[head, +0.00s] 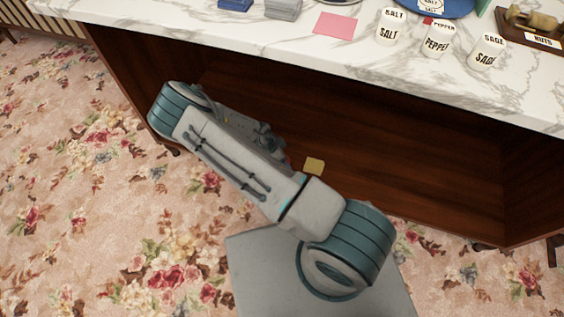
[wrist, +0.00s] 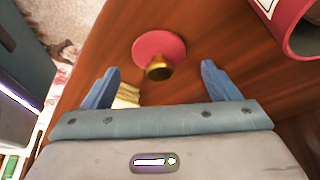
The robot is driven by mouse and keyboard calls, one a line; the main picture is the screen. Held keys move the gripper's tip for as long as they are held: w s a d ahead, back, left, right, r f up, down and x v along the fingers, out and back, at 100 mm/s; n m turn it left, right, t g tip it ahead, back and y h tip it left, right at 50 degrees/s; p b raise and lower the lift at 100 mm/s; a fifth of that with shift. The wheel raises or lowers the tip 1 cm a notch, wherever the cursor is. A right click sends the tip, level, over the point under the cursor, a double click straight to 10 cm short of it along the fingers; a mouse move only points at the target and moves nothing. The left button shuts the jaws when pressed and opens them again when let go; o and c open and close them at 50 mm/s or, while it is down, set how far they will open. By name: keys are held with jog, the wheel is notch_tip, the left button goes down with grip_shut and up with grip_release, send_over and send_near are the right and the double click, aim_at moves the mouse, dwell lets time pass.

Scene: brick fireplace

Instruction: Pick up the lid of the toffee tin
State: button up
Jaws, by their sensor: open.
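A round red lid (wrist: 155,43) with a gold knob (wrist: 159,68) lies on the brown wooden surface in the wrist view. My gripper (wrist: 160,72) is open, with one blue finger on each side of the knob's line. The knob shows between the fingertips, and I cannot tell how far it is beyond them. A red cylinder with a pale label (wrist: 287,14), perhaps the toffee tin, is cut off at the top right. In the head view my arm hides my gripper and most of the lid's area.
A yellowish block (head: 314,166) lies on the wooden shelf under the marble counter (head: 340,52); a similar block (wrist: 127,96) shows by my left finger. Salt (head: 390,27), pepper (head: 437,41) and sage (head: 486,52) canisters stand on the counter above. Flowered carpet (head: 70,190) is clear at left.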

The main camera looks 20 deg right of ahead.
jog(key=shift+x, duration=1)
jog(key=shift+c, duration=0.3)
jog(key=c, duration=1)
notch_tip(320, 180, up, 10)
jog(key=p, duration=0.3)
jog(key=shift+p, duration=0.35)
